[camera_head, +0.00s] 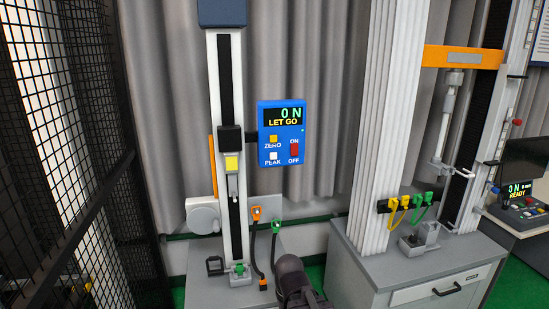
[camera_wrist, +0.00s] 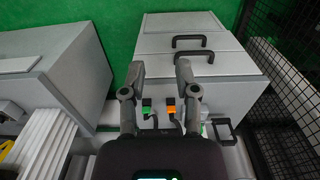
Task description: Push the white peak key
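The white peak key (camera_head: 273,156) is a small square at the lower left of a blue control panel (camera_head: 268,138), above the label PEAK. The panel's display (camera_head: 284,117) reads 0 N and LET GO. A yellow ZERO key (camera_head: 273,139) sits above the peak key, and a red ON/OFF switch (camera_head: 294,149) sits to the right. My gripper (camera_wrist: 160,70) is open and empty in the wrist view, with its two fingers apart. In the head view a dark part of my arm shows at the bottom middle, below the panel. The wrist view does not show the panel.
A white column (camera_head: 219,75) with a dark carriage stands left of the panel. Black mesh fencing (camera_head: 75,130) is at the left. A second test machine (camera_head: 463,57) stands at the right.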

